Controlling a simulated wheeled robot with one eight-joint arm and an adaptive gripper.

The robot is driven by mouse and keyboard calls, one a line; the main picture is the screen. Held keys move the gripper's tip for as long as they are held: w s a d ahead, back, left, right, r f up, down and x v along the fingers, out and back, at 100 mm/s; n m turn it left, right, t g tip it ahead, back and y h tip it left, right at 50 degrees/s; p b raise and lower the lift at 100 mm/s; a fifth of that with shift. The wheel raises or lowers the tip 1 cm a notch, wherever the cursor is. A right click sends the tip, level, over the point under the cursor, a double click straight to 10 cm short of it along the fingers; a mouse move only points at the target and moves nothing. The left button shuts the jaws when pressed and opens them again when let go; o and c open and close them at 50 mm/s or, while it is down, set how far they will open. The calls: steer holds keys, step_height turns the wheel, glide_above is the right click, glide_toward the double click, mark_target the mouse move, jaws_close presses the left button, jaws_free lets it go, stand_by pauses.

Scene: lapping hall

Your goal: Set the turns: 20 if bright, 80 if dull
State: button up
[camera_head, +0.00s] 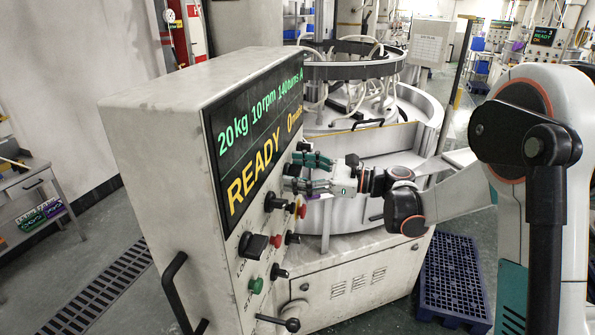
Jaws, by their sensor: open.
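The control cabinet (160,165) stands in front, its panel facing right. Its display (262,130) reads 20 kg, 10 rpm, 140 turns in green, and READY with a 0 in yellow. My gripper (295,172) is open beside the panel, just right of the display. Its two teal-tipped fingers point left at the panel, one above the other. A dark knob seems to be at the fingertips, partly hidden; I cannot tell whether they touch it. No workpiece surface shows clearly as bright or dull.
Below my gripper the panel holds several black knobs, a red button (275,240) and a green button (255,285). The round lapping machine (425,115) stands behind my gripper. A blue pallet (453,280) lies on the floor at right. A cart (38,182) stands far left.

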steer(key=c, duration=1.1)
steer(key=shift+o, duration=0.2)
steer(key=shift+n+b, duration=0.3)
steer(key=n+b, duration=0.2)
steer(key=shift+a+f+n, duration=0.1)
steer(key=shift+f+n, duration=0.05)
steer(key=shift+n, duration=0.25)
steer(key=n+b, duration=0.2)
steer(key=n, duration=0.3)
steer(key=shift+s+f+b, duration=0.1)
steer(key=shift+s+b, duration=0.05)
steer(key=shift+b, duration=0.25)
steer(key=n+b, duration=0.1)
steer(key=n, duration=0.3)
steer(key=shift+n+b, duration=0.35)
steer(key=shift+n, duration=0.05)
steer(key=n+b, duration=0.1)
steer(key=n, duration=0.3)
steer(key=shift+f, duration=0.15)
steer(key=shift+n, duration=0.4)
